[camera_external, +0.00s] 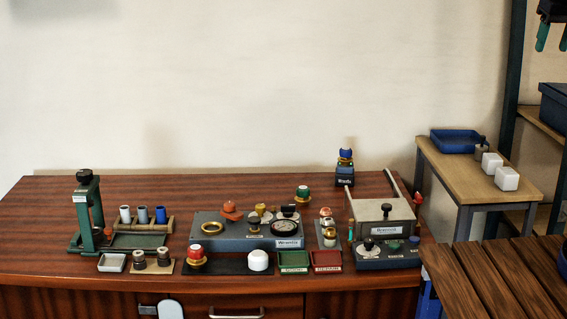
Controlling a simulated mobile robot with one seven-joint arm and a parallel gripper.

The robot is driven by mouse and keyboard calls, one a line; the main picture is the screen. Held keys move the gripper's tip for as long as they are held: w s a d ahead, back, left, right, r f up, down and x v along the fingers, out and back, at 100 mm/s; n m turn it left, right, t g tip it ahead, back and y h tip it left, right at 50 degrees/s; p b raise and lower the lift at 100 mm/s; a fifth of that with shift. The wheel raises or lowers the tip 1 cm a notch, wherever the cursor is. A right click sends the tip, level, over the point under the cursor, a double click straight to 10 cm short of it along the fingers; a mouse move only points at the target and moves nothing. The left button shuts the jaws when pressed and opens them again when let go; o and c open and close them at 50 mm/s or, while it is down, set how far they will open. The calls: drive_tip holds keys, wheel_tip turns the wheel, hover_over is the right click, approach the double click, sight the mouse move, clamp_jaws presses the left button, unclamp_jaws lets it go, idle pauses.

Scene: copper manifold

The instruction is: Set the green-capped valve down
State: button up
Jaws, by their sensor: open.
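The green-capped valve (302,192) stands upright on the red-brown workbench (250,190), behind the right part of the grey-blue manifold unit (245,235). It has a green cap with a yellowish brass-like body under it. Nothing is seen touching it from above. A small green tray (293,268) and a small red tray (327,268) with unreadable labels sit at the bench front. My gripper cannot be made out in this view.
A red-capped part (196,253) and a white-capped part (258,260) stand on a dark mat. A blue-topped part (345,157) stands at the back. A green press (88,215) is at left, a grey box (380,215) at right. The bench's back left is clear.

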drive_tip(key=s+d+f+m, duration=0.1)
drive_tip(key=s+d+f, duration=0.1)
drive_tip(key=s, duration=0.5)
drive_tip(key=shift+s+d+f+m+t, duration=0.2)
drive_tip(key=shift+d+f+m+t, duration=0.1)
drive_tip(key=shift+d+m, duration=0.1)
idle(0.8)
